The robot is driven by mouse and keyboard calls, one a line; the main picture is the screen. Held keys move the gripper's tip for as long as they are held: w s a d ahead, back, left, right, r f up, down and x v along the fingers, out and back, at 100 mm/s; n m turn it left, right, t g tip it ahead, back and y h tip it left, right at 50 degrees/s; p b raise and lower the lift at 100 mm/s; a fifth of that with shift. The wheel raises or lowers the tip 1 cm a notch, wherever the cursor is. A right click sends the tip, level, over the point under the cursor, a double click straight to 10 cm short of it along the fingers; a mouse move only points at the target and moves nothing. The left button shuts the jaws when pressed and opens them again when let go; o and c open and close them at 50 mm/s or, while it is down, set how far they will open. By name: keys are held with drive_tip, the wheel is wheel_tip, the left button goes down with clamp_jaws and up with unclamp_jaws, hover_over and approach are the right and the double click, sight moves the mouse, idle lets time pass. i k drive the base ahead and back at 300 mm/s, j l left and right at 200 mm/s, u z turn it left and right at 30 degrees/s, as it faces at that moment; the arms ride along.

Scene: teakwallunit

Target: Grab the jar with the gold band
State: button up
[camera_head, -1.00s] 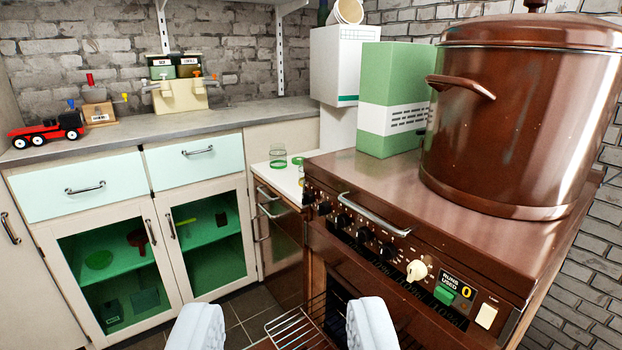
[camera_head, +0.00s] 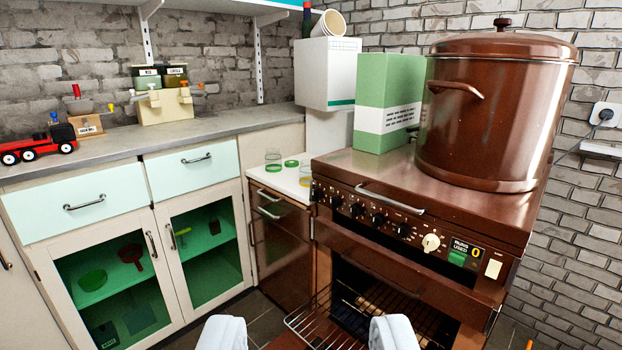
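On the white counter between the cabinet and the stove stand small clear glass jars. One jar with a green band (camera_head: 273,161) stands at the back left. A jar with a yellow-gold band (camera_head: 305,176) is at the right, partly hidden by the stove's edge. A green ring or lid (camera_head: 291,163) lies between them. My gripper (camera_head: 308,335) shows as two white padded fingers at the bottom edge. They are wide apart with nothing between them, well in front of and below the counter.
The brown stove (camera_head: 400,195) carries a large lidded pot (camera_head: 490,120) and a green box (camera_head: 385,85). Its oven is open, with a wire rack (camera_head: 320,318) jutting out ahead of my fingers. Glass-door cabinets (camera_head: 150,250) stand left. A white box (camera_head: 325,75) hangs above the counter.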

sight(305, 172)
drive_tip(key=z, duration=0.4)
drive_tip(key=i+j+z, duration=0.15)
drive_tip(key=j+z, duration=0.15)
drive_tip(key=i+j+z, duration=0.1)
drive_tip(key=j+z, duration=0.2)
drive_tip(key=i+j+z, duration=0.15)
drive_tip(key=j, duration=0.4)
drive_tip(key=i+j+z, duration=0.1)
drive_tip(key=j, duration=0.45)
drive_tip(key=i+j+z, duration=0.15)
drive_tip(key=j, duration=0.4)
drive_tip(key=j+z, duration=0.1)
drive_tip(key=j, duration=0.45)
drive_tip(key=i+j, duration=0.1)
drive_tip(key=j, duration=1)
drive_tip(key=i+j, duration=0.15)
drive_tip(key=j, duration=0.35)
